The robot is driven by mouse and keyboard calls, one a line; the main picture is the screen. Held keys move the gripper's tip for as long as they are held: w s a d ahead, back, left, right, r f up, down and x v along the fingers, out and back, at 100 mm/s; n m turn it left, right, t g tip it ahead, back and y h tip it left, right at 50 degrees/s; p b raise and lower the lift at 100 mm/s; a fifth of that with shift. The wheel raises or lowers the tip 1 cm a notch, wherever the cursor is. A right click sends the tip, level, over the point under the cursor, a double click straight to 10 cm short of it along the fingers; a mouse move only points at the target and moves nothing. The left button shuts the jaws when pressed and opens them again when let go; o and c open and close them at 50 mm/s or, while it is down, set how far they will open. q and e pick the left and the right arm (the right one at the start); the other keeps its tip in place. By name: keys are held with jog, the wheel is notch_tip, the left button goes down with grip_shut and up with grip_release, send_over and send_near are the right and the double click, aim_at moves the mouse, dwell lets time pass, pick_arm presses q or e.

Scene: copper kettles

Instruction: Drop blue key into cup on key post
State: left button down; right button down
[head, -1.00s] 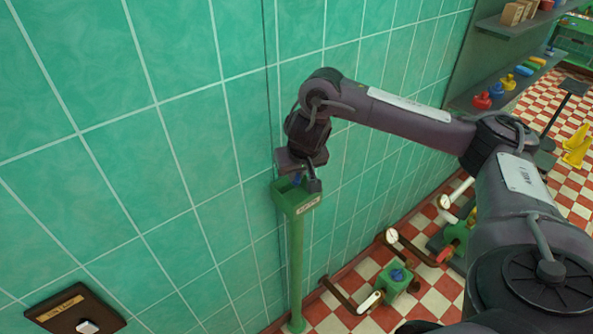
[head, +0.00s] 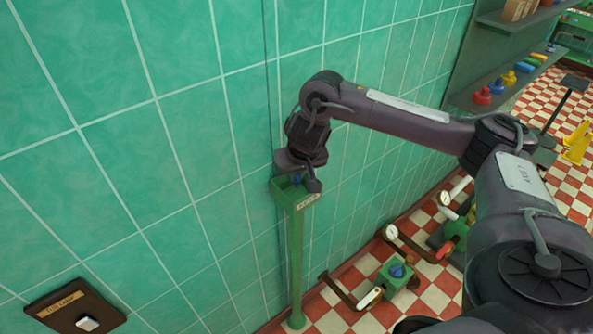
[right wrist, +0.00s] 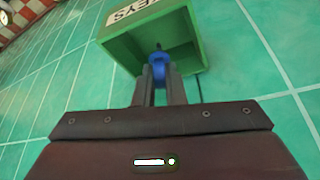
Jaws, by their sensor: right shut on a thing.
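The key post (head: 296,262) is a green pole beside the tiled wall. The square green cup (head: 282,196) on its top is open upward and has a white label. The cup also shows in the right wrist view (right wrist: 196,36), with a "KEYS" label. My right gripper (head: 300,182) is shut on the blue key (right wrist: 159,68). The key is between the fingertips, at the mouth of the cup. A little of its blue shows in the head view (head: 297,179). The key's lower part is hard to make out. My left gripper is not in view.
The green tiled wall (head: 150,130) runs close behind the post. A brown plate with a pale button (head: 86,323) is at lower left. A green box with a blue knob (head: 397,272) and pipes stand on the checkered floor. Shelves hold coloured handles (head: 482,96).

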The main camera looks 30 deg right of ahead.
jog(key=shift+f, duration=0.2)
dwell(0.3)
jog(key=c, duration=1.4)
grip_release()
jog(key=shift+s+r, duration=0.15)
jog(key=shift+r, duration=0.35)
jog(key=p+v, duration=0.3)
jog(key=v, duration=0.3)
jog(key=shift+s+r+p, duration=0.2)
jog(key=shift+r+p, duration=0.1)
jog(key=shift+a, duration=0.1)
